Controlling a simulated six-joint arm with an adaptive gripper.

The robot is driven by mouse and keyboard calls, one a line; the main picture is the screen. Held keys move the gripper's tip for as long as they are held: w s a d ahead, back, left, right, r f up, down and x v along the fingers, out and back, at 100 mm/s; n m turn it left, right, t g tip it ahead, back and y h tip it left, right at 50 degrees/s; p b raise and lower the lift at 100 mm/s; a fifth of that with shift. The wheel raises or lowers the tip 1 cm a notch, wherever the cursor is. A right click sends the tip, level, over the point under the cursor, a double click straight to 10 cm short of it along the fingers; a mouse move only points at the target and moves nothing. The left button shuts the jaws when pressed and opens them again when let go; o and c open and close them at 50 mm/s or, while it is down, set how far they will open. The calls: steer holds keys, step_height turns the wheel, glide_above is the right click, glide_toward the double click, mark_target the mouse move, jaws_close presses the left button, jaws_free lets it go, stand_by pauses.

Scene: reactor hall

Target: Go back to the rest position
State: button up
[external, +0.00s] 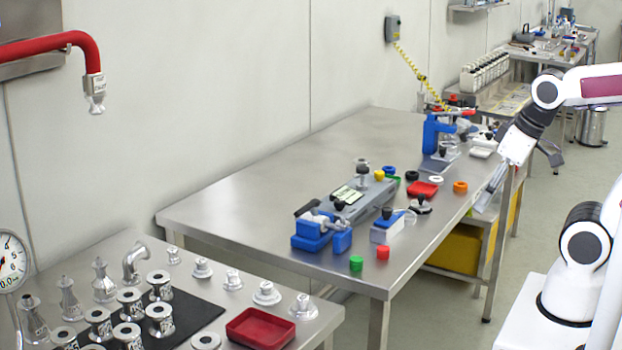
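My gripper (491,188) hangs tilted down and to the left from my wrist, at the right edge of the main steel table (240,215). It is small and seen at an angle, so whether it is open or shut is unclear. I see nothing clearly held in it. My arm comes in from the right of the view, with its base at the lower right. No marker for a rest position shows.
A blue stand (431,135) and a white tray (482,153) are close to my gripper. A red tray (422,190), an orange ring (460,187), a blue vise (312,237) and a grey device (352,200) stand on the table. Its left part is clear.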

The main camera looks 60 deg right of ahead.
steer(key=shift+s+r+t, duration=0.4)
steer(key=shift+r+t, duration=0.1)
steer(key=shift+r, duration=0.3)
stand_by(3.0)
